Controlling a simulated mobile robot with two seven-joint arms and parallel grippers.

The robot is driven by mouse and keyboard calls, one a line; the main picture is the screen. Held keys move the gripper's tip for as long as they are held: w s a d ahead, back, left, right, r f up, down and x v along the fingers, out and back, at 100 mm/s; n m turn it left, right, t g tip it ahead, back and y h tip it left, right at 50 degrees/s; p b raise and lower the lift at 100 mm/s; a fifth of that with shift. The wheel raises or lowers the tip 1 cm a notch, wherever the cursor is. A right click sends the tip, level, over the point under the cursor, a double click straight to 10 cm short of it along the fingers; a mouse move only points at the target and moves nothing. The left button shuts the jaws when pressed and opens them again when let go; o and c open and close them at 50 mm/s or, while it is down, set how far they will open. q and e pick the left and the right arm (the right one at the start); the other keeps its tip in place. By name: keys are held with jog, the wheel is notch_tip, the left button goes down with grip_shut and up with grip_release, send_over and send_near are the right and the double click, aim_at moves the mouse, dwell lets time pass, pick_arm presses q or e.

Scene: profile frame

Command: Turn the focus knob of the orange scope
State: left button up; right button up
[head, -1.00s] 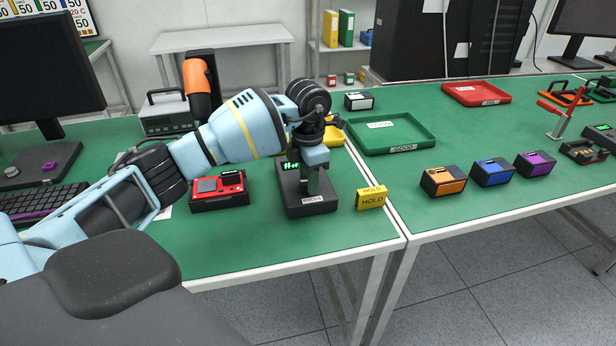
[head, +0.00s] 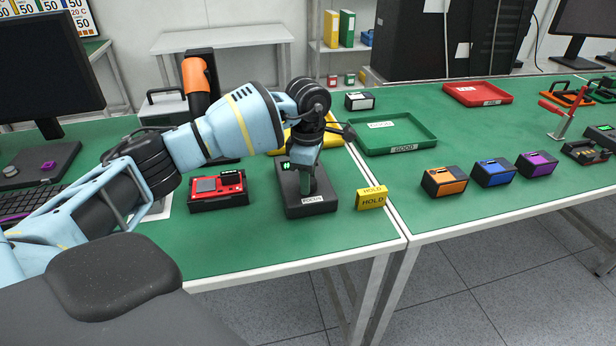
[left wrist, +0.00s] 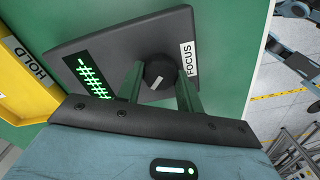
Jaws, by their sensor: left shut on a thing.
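The orange scope (head: 195,76), an orange and black upright instrument, stands at the back left of the green table, partly behind my left arm. The black focus box (head: 318,204), with a FOCUS label and a small green display, sits near the table's front edge. My left gripper (head: 307,187) points down onto this box. In the left wrist view the round dark focus knob (left wrist: 160,71) with a white mark sits between the two green fingers of my left gripper (left wrist: 161,86), which is shut on it. The head view hides the knob. My right gripper is not in view.
A green tray (head: 398,150) and a partly hidden yellow tray (head: 334,138) are behind. Orange, blue and purple boxes stand further right.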

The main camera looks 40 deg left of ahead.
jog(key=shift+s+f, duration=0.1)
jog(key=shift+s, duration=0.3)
pick_arm(q)
jog(key=o, duration=1)
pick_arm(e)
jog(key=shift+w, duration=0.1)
pick_arm(q)
jog(key=shift+r, duration=0.1)
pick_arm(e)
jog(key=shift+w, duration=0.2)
pick_arm(q)
jog(key=shift+r, duration=0.35)
notch_tip(320, 180, up, 6)
jog(key=shift+r, duration=0.4)
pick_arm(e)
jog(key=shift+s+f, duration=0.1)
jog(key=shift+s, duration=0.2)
